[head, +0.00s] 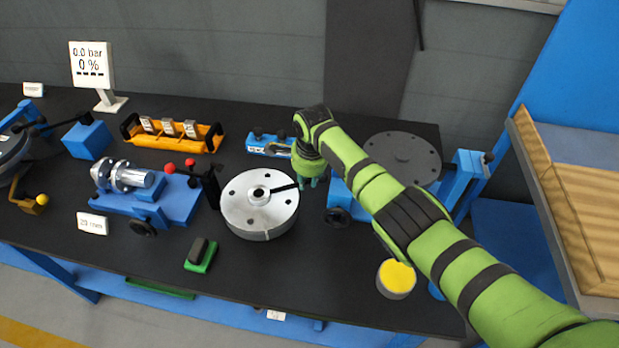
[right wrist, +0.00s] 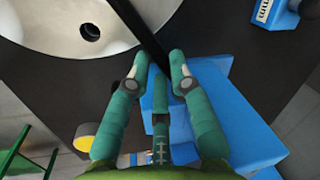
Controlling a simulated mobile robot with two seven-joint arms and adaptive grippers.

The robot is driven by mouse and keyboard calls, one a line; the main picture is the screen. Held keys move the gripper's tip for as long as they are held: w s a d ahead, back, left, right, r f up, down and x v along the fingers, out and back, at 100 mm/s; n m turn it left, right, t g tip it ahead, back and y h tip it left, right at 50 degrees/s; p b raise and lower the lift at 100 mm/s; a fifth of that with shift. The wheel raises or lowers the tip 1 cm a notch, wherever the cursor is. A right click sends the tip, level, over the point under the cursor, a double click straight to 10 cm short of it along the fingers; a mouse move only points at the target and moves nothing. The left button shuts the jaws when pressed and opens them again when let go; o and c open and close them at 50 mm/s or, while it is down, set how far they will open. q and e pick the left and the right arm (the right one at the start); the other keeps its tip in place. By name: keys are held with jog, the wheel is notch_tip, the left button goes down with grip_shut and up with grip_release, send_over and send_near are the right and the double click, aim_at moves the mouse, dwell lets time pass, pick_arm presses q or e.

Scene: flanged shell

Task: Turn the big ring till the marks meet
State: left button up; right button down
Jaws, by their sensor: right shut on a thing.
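The big ring (head: 240,213) is a round silver plate with several holes and a raised hub, lying on the dark bench in the middle of the head view. It also shows at the upper left of the right wrist view (right wrist: 50,22). A black bar (right wrist: 146,28) reaches out from the ring towards my right gripper (head: 311,181). In the right wrist view the green fingers of my right gripper (right wrist: 162,72) are shut on this bar's outer end. I cannot make out any marks on the ring. My left gripper is not in view.
A blue fixture with a grey disc (head: 403,147) stands right of my gripper. A yellow-topped cylinder (head: 396,278) and a green block (head: 201,255) stand nearer the front.

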jog(key=c, duration=1.1)
grip_release()
jog(key=shift+r, duration=0.1)
notch_tip(320, 180, up, 12)
jog(key=s, duration=0.2)
jog(key=shift+d+f, duration=0.25)
jog(key=shift+d, duration=0.1)
